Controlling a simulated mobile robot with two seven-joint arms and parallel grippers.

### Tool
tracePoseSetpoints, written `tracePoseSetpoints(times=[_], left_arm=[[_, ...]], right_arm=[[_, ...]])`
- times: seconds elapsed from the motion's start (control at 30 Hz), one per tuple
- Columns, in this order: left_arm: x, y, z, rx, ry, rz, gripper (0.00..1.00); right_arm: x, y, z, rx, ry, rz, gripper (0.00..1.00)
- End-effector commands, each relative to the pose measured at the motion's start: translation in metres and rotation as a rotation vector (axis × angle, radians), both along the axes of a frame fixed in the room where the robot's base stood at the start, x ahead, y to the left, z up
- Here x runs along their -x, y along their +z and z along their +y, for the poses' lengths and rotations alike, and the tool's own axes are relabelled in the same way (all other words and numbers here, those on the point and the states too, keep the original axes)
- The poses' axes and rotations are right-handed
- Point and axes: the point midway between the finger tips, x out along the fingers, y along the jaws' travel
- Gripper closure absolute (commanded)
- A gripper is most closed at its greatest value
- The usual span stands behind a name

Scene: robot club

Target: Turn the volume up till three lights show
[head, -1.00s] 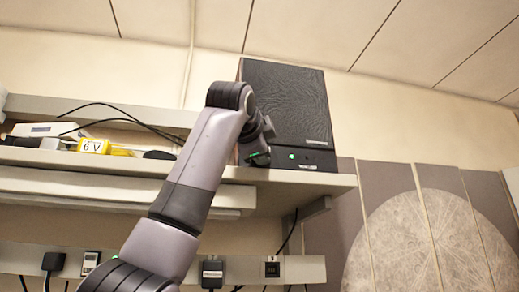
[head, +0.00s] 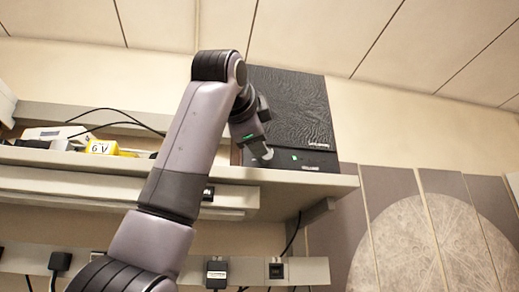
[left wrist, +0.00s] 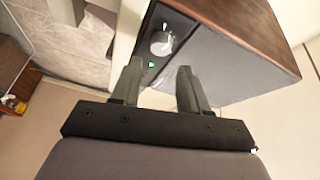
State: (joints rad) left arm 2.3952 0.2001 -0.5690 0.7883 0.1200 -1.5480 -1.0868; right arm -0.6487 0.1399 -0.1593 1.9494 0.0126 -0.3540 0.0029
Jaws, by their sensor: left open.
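The speaker is a black box (head: 290,105) with a dark front panel along its bottom, standing on a shelf. In the left wrist view its wooden side (left wrist: 235,30) and grey front (left wrist: 225,65) show. A round silvery volume knob (left wrist: 162,43) sits on the panel, with one lit green light (left wrist: 152,64) beside it. That light also shows in the head view (head: 294,157). My left gripper (left wrist: 160,72) is open and empty, its fingertips in front of the panel near the knob and apparently apart from it. In the head view the gripper (head: 262,150) hides the knob area. My right gripper is not seen.
The shelf (head: 300,182) also holds a yellow 6 V item (head: 102,147) and black cables to the left. Sockets with plugs (head: 217,272) line a rail below. A round pale panel (head: 430,245) is on the wall at right.

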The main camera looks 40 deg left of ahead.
Motion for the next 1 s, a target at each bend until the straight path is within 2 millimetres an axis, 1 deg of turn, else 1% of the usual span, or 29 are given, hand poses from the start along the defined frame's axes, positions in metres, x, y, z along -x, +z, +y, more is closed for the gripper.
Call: tracePoseSetpoints(times=[0.07,0.27,0.3,0.33,0.37,0.47,0.53,0.67,0.8,1.0], left_arm=[[0.003,0.000,-0.001,0.000,0.000,-0.001,0.56],[0.004,0.000,-0.002,0.000,0.000,0.000,0.56],[0.003,0.000,-0.002,-0.001,0.000,0.000,0.52],[0.003,0.000,-0.002,0.000,0.000,0.000,0.43],[0.003,0.000,-0.002,0.002,0.001,-0.002,0.41],[0.000,-0.002,-0.003,0.032,0.012,-0.029,0.41],[-0.004,-0.004,-0.005,0.081,0.028,-0.074,0.41],[-0.013,-0.009,-0.010,0.230,0.063,-0.224,0.41],[-0.020,-0.016,-0.016,0.416,0.083,-0.428,0.41],[-0.022,-0.025,-0.021,0.644,0.065,-0.701,0.41]], right_arm=[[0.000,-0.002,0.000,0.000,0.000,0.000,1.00],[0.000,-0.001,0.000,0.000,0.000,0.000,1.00],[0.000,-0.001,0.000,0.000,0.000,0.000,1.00],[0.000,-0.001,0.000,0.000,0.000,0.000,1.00],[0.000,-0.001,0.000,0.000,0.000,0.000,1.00],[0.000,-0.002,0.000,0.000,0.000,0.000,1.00],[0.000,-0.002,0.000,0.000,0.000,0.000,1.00],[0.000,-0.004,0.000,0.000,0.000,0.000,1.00],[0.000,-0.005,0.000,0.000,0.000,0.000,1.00],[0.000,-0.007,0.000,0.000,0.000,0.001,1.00]])
